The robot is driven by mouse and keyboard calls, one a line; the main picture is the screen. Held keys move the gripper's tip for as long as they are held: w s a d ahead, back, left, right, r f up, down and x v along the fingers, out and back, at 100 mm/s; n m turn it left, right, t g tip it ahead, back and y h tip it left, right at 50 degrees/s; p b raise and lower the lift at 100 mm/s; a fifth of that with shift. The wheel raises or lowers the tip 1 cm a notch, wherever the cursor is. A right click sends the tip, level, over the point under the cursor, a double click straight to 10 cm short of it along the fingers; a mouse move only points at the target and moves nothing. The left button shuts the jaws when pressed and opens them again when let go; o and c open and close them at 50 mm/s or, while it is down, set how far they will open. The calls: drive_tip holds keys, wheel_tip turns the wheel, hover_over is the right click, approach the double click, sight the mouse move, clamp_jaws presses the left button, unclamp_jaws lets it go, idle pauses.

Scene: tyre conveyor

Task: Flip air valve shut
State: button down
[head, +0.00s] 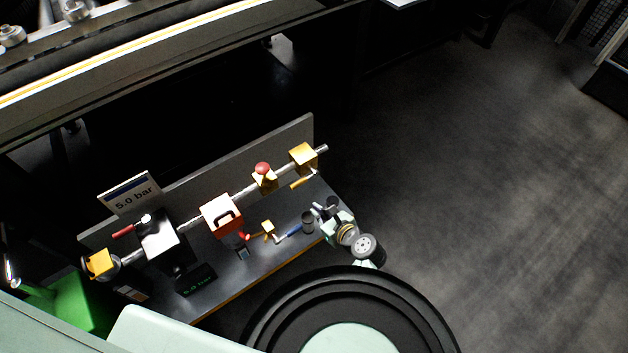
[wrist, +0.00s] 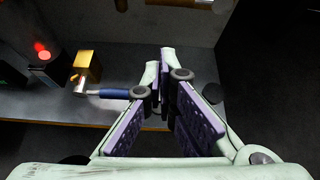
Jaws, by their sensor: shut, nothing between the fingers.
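A brass valve block (head: 267,228) with a blue-handled lever (head: 293,230) sits low on the panel bench. In the wrist view the block (wrist: 88,65) is at the left, and the blue lever (wrist: 113,93) points right, lying across the picture. My gripper (head: 325,212) is at the bench's right end, just right of the lever. In the wrist view its fingers (wrist: 165,90) are shut with nothing between them. The lever's tip meets the outer side of the left finger in the picture; whether they touch I cannot tell.
A pipe with a brass block (head: 303,157), an orange lever (head: 300,183), a red knob (head: 263,168) and a red-white unit (head: 222,215) runs above. Floor at right is clear.

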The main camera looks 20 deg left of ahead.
drive_tip(key=shift+s+d+f+m, duration=0.3)
drive_tip(key=shift+d+f, duration=0.1)
drive_tip(key=shift+d, duration=0.1)
drive_tip(key=x, duration=0.9)
drive_tip(key=shift+w+a+f, duration=0.15)
drive_tip(key=shift+w+a, duration=0.05)
drive_tip(key=shift+a, duration=0.05)
drive_tip(key=r, duration=0.1)
drive_tip(key=r+p, duration=0.1)
drive_tip(key=a+r, duration=0.1)
drive_tip(key=shift+w+r, duration=0.35)
drive_tip(key=shift+r+p, duration=0.1)
drive_tip(key=shift+p, duration=0.25)
